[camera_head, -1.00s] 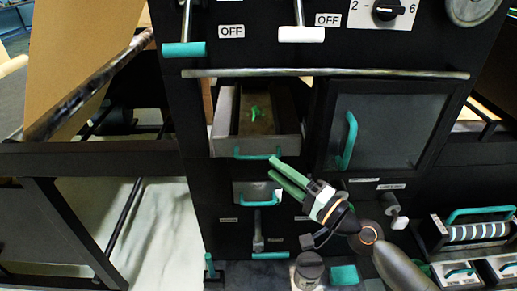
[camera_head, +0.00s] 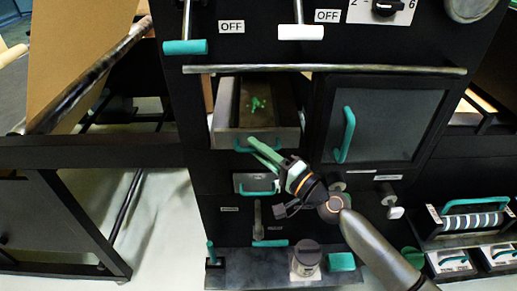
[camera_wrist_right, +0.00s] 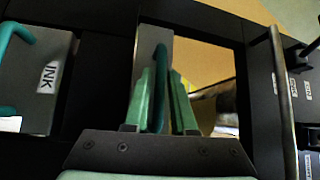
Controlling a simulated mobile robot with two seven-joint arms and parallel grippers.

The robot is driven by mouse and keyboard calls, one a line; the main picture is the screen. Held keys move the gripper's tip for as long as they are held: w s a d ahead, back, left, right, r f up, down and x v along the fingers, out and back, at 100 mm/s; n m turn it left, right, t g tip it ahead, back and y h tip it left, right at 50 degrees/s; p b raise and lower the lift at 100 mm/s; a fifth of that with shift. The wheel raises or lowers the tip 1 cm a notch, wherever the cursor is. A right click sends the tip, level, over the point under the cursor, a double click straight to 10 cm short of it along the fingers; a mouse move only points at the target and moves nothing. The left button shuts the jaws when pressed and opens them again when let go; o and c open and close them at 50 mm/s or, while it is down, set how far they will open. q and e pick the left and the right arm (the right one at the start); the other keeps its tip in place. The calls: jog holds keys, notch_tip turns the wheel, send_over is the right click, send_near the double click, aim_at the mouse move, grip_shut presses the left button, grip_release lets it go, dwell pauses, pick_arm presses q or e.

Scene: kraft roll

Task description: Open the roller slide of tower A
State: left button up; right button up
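My right gripper (camera_head: 252,146) is at the teal bar handle (camera_head: 240,147) of the upper drawer (camera_head: 276,137) on the black tower. Its two green fingers stand apart, and in the right wrist view (camera_wrist_right: 163,95) the handle (camera_wrist_right: 160,60) runs between them. I cannot tell whether a finger touches it. This drawer is pulled out, with small green pieces (camera_head: 257,103) inside. Its label is not readable, so I cannot tell whether it is the roller slide. A smaller drawer (camera_head: 243,183) with a teal handle sits below. My left gripper is not in view.
A grey door (camera_head: 395,125) with a teal handle is right of the drawer. A metal rail (camera_head: 330,70) crosses above. A drawer labelled INK (camera_wrist_right: 35,95) shows in the wrist view. A jar (camera_head: 306,258) and teal block (camera_head: 341,262) stand on a low shelf.

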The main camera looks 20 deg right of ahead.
grip_shut()
dwell(1.0)
